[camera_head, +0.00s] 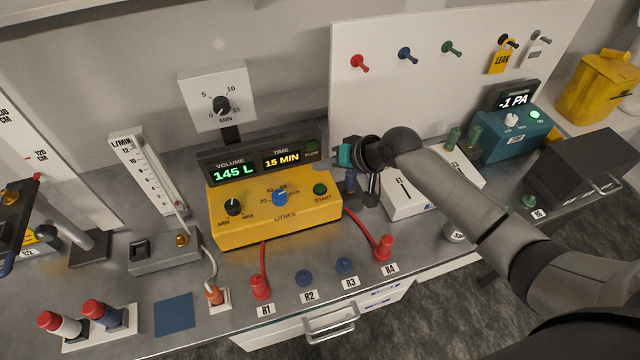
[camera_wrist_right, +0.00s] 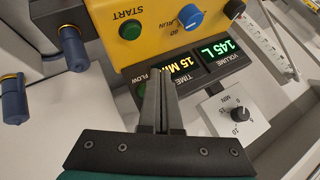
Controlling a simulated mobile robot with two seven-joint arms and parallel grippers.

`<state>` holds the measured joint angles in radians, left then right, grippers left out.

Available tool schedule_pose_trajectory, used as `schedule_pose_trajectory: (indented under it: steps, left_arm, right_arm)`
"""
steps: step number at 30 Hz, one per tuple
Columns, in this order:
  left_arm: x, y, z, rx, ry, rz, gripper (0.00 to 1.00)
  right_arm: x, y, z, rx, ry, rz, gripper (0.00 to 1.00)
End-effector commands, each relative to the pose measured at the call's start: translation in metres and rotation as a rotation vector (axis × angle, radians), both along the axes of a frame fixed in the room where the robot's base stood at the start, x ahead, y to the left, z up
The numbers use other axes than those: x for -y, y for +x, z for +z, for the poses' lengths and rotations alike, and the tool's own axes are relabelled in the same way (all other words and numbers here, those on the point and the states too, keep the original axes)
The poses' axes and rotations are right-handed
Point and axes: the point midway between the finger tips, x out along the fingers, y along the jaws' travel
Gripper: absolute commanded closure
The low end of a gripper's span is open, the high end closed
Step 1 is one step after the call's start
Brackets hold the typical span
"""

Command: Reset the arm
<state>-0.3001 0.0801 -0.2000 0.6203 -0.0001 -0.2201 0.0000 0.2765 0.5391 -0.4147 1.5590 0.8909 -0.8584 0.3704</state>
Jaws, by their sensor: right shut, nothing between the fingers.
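My right arm reaches in from the lower right in the head view. Its gripper (camera_head: 322,164) is at the right end of the yellow pump unit (camera_head: 282,215), near its display housing. In the right wrist view the two dark fingers (camera_wrist_right: 157,88) are together with nothing between them. They point toward the pump's display, which reads 145 L and 15 MIN. The green START button (camera_head: 320,189) is below the gripper in the head view; it also shows in the wrist view (camera_wrist_right: 131,29). My left gripper is not seen.
A white timer dial (camera_head: 221,100) stands behind the pump. Red plugs (camera_head: 260,287) with red leads sit at R1 and R4. A pegboard (camera_head: 430,85) with coloured pegs and tags rises behind my arm. A teal gauge unit (camera_head: 512,135) and dark box (camera_head: 585,172) stand right.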

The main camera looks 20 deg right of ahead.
Motion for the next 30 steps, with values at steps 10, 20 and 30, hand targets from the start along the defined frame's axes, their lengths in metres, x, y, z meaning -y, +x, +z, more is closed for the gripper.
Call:
schedule_pose_trajectory:
  steps: [10,20,30]
  left_arm:
    - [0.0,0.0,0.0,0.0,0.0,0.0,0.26]
    - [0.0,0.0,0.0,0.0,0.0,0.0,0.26]
    - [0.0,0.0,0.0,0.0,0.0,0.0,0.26]
  right_arm:
    - [0.0,0.0,0.0,0.0,0.0,0.0,1.0]
    - [-0.016,-0.022,-0.01,-0.013,-0.031,0.051,1.0]
    - [-0.051,-0.152,-0.031,-0.064,-0.277,0.245,1.0]
